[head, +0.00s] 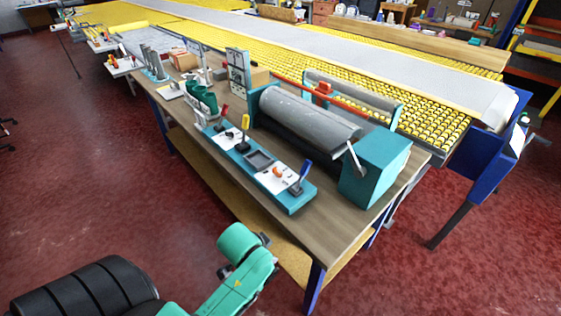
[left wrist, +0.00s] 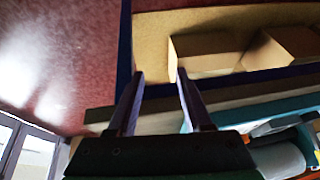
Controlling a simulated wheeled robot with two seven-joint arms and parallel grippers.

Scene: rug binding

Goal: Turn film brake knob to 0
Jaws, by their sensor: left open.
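A teal control panel (head: 262,166) lies along the front of the workbench in the head view. It carries an orange knob (head: 278,172) on a white plate, a yellow-handled lever (head: 245,123) and a blue-handled lever (head: 304,170). I cannot tell which control is the film brake knob, and no scale or 0 mark is readable. My left gripper (left wrist: 160,73) shows in the left wrist view, its two dark fingers apart with nothing between them. The workbench edge and part of a teal object are beyond it. My right gripper is in neither view.
A grey roller (head: 308,119) with a teal end box (head: 376,170) stands behind the panel. A green device (head: 202,98) stands at its left end. Cardboard boxes (left wrist: 205,54) sit on a lower shelf. Red floor (head: 100,180) is open in front of the workbench.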

